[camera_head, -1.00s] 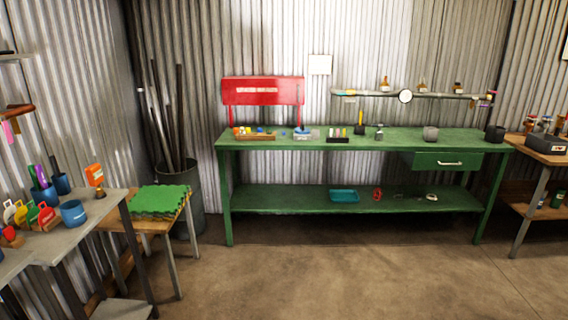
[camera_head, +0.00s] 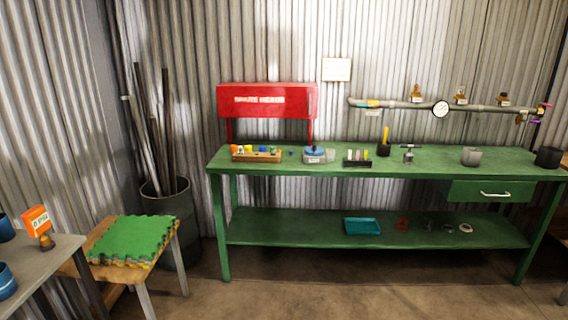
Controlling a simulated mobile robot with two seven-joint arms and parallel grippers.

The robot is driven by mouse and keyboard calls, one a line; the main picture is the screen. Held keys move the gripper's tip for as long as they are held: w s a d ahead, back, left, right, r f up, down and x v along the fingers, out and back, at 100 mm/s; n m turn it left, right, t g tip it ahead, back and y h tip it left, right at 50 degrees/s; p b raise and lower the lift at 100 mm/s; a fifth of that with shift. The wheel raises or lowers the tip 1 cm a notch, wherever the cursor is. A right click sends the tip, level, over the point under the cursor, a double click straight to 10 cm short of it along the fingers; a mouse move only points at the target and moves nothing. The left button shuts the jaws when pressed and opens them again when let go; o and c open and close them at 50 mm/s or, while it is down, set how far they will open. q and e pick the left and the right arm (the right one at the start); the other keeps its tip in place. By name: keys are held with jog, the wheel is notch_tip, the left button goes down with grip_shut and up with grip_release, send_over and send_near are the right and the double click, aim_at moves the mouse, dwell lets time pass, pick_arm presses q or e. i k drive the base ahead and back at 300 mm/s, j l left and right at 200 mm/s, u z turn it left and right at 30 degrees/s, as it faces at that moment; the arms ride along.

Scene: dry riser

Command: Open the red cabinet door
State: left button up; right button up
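The red cabinet (camera_head: 267,101) stands on thin red legs at the back left of the green workbench (camera_head: 400,165), against the corrugated wall. Its front face carries white lettering that seems to read "SPARE HEADS". Neither of my grippers is in view.
A wooden block with small coloured parts (camera_head: 257,155) and a blue-topped device (camera_head: 314,154) sit below the cabinet. A stool with green mats (camera_head: 134,240) and a bin of pipes (camera_head: 168,205) stand left. Concrete floor (camera_head: 330,285) before the bench is clear.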

aim_at(235, 99)
jog(key=i+l+u, duration=0.45)
jog(key=i+l, duration=0.7)
jog(key=i, duration=0.1)
